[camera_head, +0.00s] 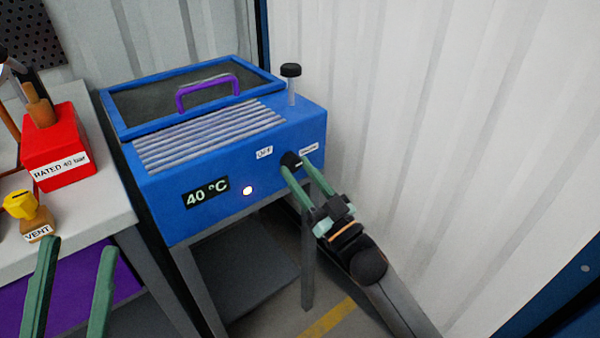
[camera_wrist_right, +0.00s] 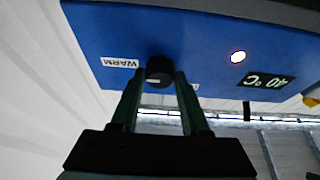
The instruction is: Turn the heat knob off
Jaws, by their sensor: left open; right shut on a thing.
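The heat knob (camera_head: 290,160) is a small black dial on the front of a blue heater box (camera_head: 165,205). An OFF label (camera_head: 264,152) is on its left and a WARM label (camera_head: 309,150) on its right. My right gripper (camera_head: 298,166) is shut on the knob, one finger on each side. My left gripper (camera_head: 78,246) is open and empty at the lower left.
The box carries a lit indicator (camera_head: 248,190), a 40 °C display (camera_head: 206,191), a purple handle (camera_head: 208,90) and a black-capped post (camera_head: 291,72). A red block (camera_head: 57,145) and a yellow-topped vent valve (camera_head: 22,205) stand on the left table. A corrugated wall (camera_head: 430,110) is at right.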

